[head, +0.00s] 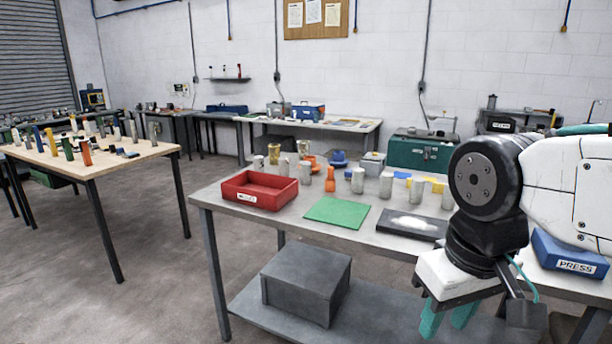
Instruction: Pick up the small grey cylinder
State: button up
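Several small grey cylinders stand on the grey metal table (235,196). One grey cylinder (304,173) is just right of the red tray, another (357,181) is near the middle, and others (386,186) and (416,191) are further right. I cannot tell which one the task means. A further cylinder (447,199) stands close to my arm. My gripper (447,326) points down at the lower right, in front of the table and apart from all the cylinders. Its two teal fingers are spread with a gap between them, and nothing shows in it.
On the table are a red tray (258,205), a green mat (337,212), a dark plate (410,224) with a pale patch, an orange piece (330,179) and a blue bin (570,255) marked PRESS. A grey box (306,284) sits on the lower shelf. A wooden table (120,163) stands left.

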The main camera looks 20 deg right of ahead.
aim_at(305, 166)
jog(key=u, duration=0.5)
jog(key=k, duration=0.55)
jog(key=u, duration=0.9)
jog(key=i, duration=2.4)
jog(key=z, duration=0.85)
jog(key=i, duration=0.8)
jog(key=z, duration=1.45)
jog(key=i, duration=0.55)
jog(key=z, duration=0.45)
